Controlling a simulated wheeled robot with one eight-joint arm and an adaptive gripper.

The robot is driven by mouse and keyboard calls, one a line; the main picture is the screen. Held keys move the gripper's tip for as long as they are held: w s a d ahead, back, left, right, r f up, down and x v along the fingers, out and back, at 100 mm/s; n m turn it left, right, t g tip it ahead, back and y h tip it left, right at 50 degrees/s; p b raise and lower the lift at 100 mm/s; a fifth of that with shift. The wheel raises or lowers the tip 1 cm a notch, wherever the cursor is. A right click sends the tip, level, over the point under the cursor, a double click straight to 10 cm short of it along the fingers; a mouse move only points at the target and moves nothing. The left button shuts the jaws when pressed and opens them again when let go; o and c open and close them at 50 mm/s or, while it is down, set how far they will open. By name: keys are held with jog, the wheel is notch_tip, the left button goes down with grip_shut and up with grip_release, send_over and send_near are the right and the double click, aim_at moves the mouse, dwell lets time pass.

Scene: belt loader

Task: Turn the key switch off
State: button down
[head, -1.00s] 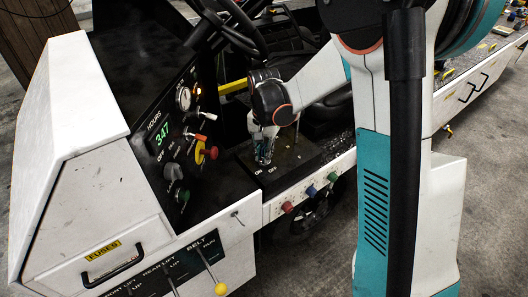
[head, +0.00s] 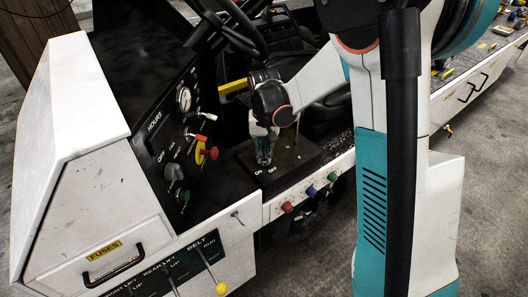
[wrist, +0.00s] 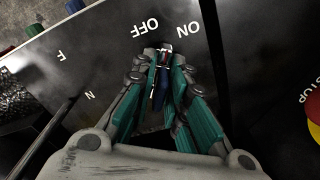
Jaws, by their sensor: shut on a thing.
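The key switch's key (wrist: 160,88) shows in the wrist view as a narrow dark-blue piece between the teal fingers of my gripper (wrist: 163,60). The fingers are shut on it. The OFF label (wrist: 145,27) and the ON label (wrist: 188,30) are printed on the dark panel just beyond the fingertips. In the head view my gripper (head: 264,158) points down onto the dark console top, beside its small ON and OFF labels. The key is hidden there by the fingers. The hours display (head: 160,139) on the dashboard is dark.
The steering wheel (head: 235,22) is behind. A black lever (wrist: 55,115) stands beside the gripper. Red, blue and green knobs line the console's side.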

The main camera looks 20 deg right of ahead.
jog(key=shift+n, duration=3.5)
jog(key=c, duration=1.6)
grip_release()
notch_tip(320, 180, up, 12)
